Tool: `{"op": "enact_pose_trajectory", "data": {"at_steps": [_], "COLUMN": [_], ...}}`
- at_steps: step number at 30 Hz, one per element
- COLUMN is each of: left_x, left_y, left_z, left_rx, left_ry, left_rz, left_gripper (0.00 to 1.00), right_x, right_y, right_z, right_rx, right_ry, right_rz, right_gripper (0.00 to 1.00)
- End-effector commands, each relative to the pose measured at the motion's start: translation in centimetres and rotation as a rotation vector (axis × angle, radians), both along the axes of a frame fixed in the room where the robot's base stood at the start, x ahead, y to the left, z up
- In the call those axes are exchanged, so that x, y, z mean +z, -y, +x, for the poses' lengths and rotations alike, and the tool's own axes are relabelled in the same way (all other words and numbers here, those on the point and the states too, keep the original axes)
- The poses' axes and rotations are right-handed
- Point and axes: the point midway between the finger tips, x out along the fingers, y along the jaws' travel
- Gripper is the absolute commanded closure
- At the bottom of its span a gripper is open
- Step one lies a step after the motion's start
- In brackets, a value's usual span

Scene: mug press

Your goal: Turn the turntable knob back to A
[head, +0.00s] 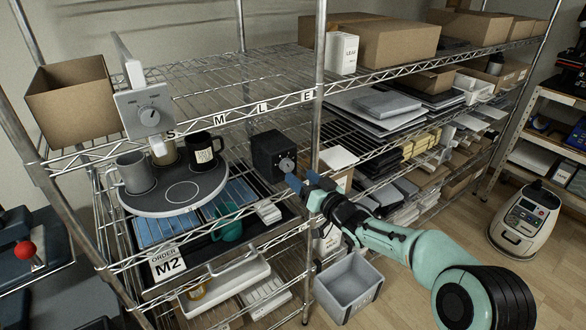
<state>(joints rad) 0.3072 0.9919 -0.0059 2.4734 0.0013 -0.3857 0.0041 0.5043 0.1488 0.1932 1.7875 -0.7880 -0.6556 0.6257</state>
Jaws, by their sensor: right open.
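A black box (272,154) with a round grey knob (287,164) on its front stands on the shelf just right of the round grey turntable (180,196). The knob's letters and pointer are too small to read. A second dial (150,117) sits on a grey panel above the turntable; I cannot tell its setting. A grey mug (134,172), a tan mug (165,152) and a black mug (203,152) stand on the turntable. My right gripper (302,181), with blue fingertips, is open just below and right of the box's knob, apparently not gripping it. My left gripper is not in view.
Wire shelf posts, one (319,85) close to the box, and shelf edges frame the space. A teal mug (228,228) and blue panels lie below the turntable. An order card (167,264) reads M2. A grey bin (348,287) is below my right arm.

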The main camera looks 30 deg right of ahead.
Motion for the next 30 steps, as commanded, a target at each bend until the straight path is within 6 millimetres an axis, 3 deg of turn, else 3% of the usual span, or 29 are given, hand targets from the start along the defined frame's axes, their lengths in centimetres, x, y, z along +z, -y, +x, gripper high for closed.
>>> {"op": "enact_pose_trajectory", "data": {"at_steps": [3,9,20,26,30], "left_x": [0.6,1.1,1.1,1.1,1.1], "left_y": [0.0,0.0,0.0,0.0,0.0], "left_z": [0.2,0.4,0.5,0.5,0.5], "left_rx": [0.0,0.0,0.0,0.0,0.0], "left_ry": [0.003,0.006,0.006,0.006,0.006], "left_rz": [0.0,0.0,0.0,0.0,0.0], "left_gripper": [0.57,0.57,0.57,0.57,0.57], "right_x": [0.1,0.1,0.0,0.0,0.0], "right_y": [-0.2,-0.4,-0.4,-0.4,-0.4], "right_z": [2.3,4.5,5.1,5.0,5.0], "right_rx": [0.002,0.0,-0.001,-0.001,-0.001], "right_ry": [0.0,0.0,-0.001,-0.001,-0.001], "right_rz": [0.002,0.0,0.0,0.0,-0.002], "right_gripper": [0.35,0.35,0.35,0.91,0.91]}}
